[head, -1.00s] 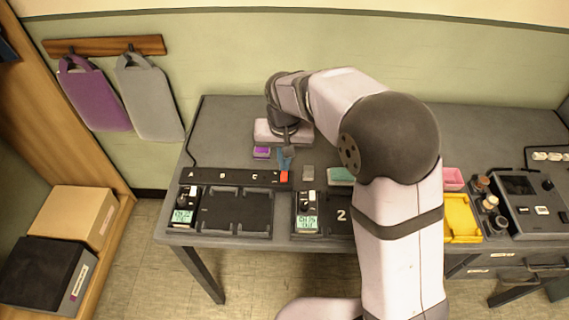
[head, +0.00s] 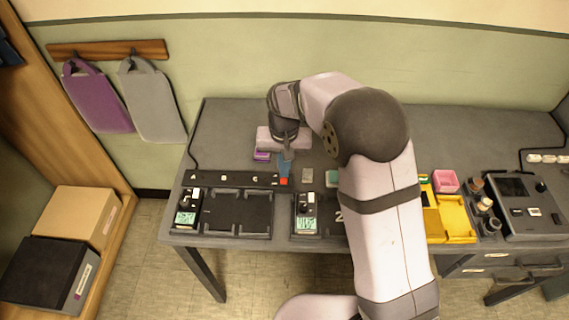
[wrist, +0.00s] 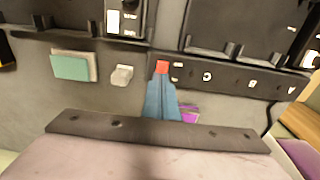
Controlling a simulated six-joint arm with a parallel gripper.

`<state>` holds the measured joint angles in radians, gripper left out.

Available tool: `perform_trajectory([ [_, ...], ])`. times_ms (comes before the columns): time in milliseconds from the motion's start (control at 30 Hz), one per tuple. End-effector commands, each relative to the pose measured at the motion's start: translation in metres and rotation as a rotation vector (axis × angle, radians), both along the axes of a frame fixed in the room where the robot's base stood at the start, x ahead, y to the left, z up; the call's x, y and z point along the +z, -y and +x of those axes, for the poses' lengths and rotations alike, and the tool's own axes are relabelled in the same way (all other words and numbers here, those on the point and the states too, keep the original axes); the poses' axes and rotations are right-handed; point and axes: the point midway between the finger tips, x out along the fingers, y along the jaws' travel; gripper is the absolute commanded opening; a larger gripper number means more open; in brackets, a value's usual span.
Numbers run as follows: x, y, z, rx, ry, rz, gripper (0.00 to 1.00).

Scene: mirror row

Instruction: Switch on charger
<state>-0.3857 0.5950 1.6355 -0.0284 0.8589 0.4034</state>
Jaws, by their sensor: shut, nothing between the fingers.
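A dark power strip (head: 225,178) with lettered positions lies along the back of the charger bays. A red switch (head: 285,181) is at its right end; it also shows in the wrist view (wrist: 161,66). My gripper (head: 285,177) has blue fingers, shut and empty. The fingertips are at the red switch and partly cover it in the head view. In the wrist view the shut tips (wrist: 160,78) end right at its edge; I cannot tell whether they press it.
A purple block (head: 262,156), a grey block (head: 307,175) and a teal block (wrist: 72,66) lie near the strip. A yellow tray (head: 455,230), pink box (head: 446,181) and a console (head: 530,205) stand at right. The desk behind the strip is mostly clear.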

Motion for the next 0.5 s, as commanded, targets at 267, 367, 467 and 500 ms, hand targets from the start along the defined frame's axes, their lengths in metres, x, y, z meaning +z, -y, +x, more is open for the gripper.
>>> perform_trajectory([
  [267, -0.0087, 0.0011, -0.0002, -0.001, -0.027, -0.001, 0.0],
  [367, -0.0094, 0.0013, -0.0014, 0.0, -0.028, -0.002, 0.0],
  [467, -0.0095, 0.0014, -0.0041, 0.0, -0.03, -0.003, 0.0],
  [500, -0.0094, 0.0015, -0.0057, 0.001, -0.031, -0.003, 0.0],
])
